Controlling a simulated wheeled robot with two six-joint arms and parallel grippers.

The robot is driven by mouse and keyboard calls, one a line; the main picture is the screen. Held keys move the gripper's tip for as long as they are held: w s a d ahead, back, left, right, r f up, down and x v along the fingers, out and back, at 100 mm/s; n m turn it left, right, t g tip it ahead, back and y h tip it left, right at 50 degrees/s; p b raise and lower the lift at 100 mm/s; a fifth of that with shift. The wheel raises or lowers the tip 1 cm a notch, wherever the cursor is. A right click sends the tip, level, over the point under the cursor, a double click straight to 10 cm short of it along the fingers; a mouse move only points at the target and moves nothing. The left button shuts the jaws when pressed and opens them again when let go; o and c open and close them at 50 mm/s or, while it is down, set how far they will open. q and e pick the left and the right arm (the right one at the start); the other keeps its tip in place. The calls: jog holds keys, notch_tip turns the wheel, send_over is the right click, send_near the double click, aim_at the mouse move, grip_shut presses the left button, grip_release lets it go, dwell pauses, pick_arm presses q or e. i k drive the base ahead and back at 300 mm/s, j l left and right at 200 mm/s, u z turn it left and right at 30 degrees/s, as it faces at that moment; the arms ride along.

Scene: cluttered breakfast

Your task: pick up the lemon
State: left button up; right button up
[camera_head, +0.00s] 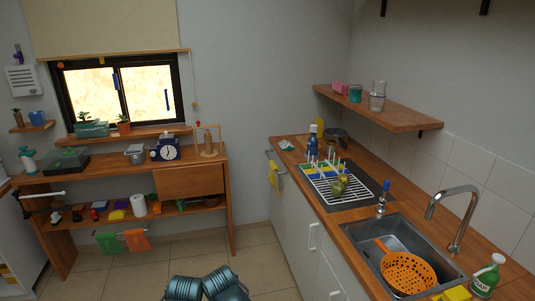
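I cannot make out a lemon for certain. Two teal ribbed parts at the bottom edge seem to be mine. No fingertips of my left or right gripper show.
A wooden counter (297,161) runs along the right wall with a sink (363,235), an orange colander (407,272), a tap (457,215) and a green bottle (487,275). A cluttered wooden shelf unit (100,174) stands at the left. The tiled floor (258,257) between is clear.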

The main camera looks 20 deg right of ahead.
aim_at(343, 178)
jog(key=i+z, duration=0.25)
jog(key=i+j+z, duration=0.3)
jog(key=i, duration=0.2)
jog(key=i+j+z, duration=0.1)
jog(key=i+z, duration=0.15)
jog(key=i+j+z, duration=0.3)
jog(key=z, duration=0.2)
jog(key=i+j+z, duration=0.55)
jog(key=j+z, duration=0.4)
